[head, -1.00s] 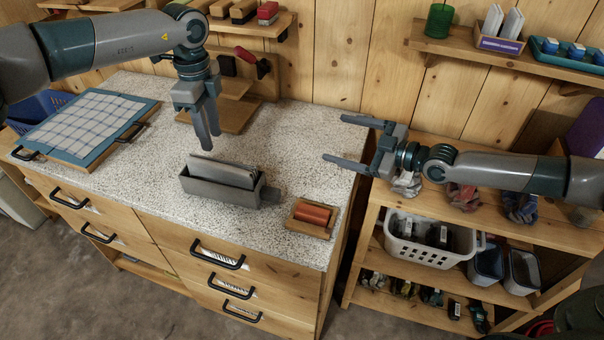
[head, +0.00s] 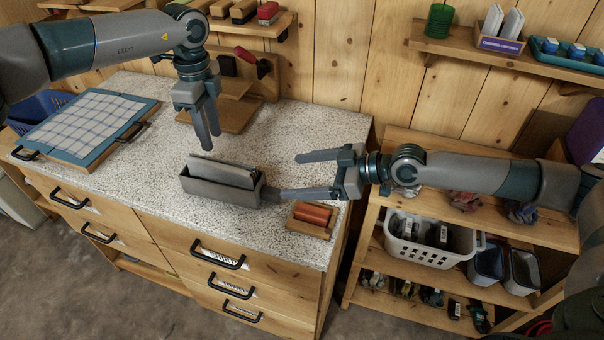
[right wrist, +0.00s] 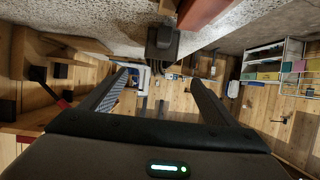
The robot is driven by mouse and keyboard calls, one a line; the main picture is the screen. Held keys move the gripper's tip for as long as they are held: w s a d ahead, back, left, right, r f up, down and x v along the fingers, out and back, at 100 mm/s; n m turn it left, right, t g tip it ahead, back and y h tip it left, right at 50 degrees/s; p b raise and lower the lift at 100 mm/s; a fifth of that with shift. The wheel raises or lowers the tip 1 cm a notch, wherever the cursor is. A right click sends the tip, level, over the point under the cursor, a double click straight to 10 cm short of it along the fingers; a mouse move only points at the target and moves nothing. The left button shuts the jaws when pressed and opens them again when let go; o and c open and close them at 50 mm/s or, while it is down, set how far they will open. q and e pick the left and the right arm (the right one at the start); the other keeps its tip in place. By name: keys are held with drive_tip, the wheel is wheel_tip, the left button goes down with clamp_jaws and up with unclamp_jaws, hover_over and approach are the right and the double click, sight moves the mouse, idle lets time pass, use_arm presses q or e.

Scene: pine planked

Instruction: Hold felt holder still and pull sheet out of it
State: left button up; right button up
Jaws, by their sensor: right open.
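The grey felt holder (head: 215,191) is a long open box on the speckled counter. Light and darker grey sheets (head: 220,168) stand in it, their upper edges above its rim. A dark tab sticks out at its right end, partly behind a fingertip in the head view. A dark block (right wrist: 162,42), perhaps this end, shows in the right wrist view. My left gripper (head: 211,141) points down above the holder, apart from it; its finger gap is unclear. My right gripper (head: 283,175) is open and empty, right of the holder, one fingertip near the tab.
A small wooden tray with red rolls (head: 312,214) sits just right of the holder, close to my right gripper's lower finger. A checked cloth on a blue board (head: 88,122) lies at the left. A shelf unit with a white basket (head: 432,240) stands right of the counter.

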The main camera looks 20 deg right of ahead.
sight(241, 180)
drive_tip(key=x, duration=1.7)
drive_tip(key=shift+a, duration=0.15)
drive_tip(key=shift+c, duration=0.3)
drive_tip(key=c, duration=1)
use_arm(q)
drive_tip(key=o, duration=0.6)
use_arm(e)
drive_tip(key=shift+c, duration=0.4)
use_arm(q)
drive_tip(key=shift+w+a+r+m+g+h, duration=0.25)
drive_tip(key=shift+w+a+r+h, duration=0.15)
drive_tip(key=shift+r, duration=0.3)
drive_tip(key=shift+w+a+r+m+g+h, duration=0.15)
drive_tip(key=shift+w+a+r+g+h, duration=0.15)
drive_tip(key=shift+a+r+h, duration=0.25)
